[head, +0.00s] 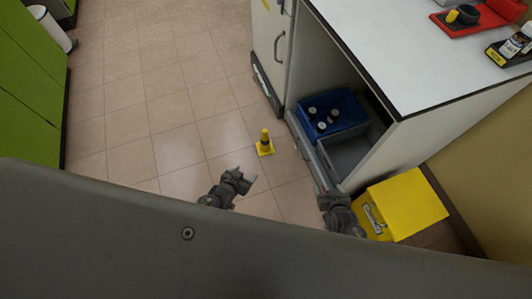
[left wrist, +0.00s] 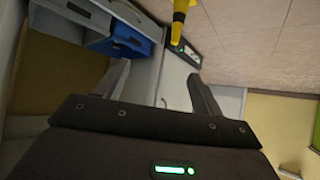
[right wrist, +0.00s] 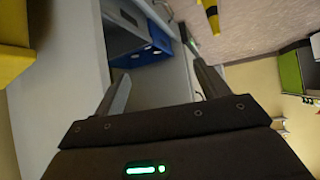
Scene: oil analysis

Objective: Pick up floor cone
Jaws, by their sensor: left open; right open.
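A small yellow floor cone (head: 265,143) with a dark band stands upright on the tiled floor in the head view, in front of the white counter. Part of it also shows at the top of the left wrist view (left wrist: 181,18) and of the right wrist view (right wrist: 210,14). My left gripper (head: 250,180) is open and empty, a little nearer to me and left of the cone, apart from it. The left fingers show spread in the left wrist view (left wrist: 158,88). My right gripper (head: 325,192) is open and empty, right of the cone by the cabinet; its fingers show spread in the right wrist view (right wrist: 160,85).
A white counter (head: 400,60) stands at the right, with a blue crate (head: 345,108) of several bottles in its open lower part. A yellow box (head: 405,208) stands close to my right gripper. Green cabinets (head: 30,80) line the left. The floor left of the cone is clear.

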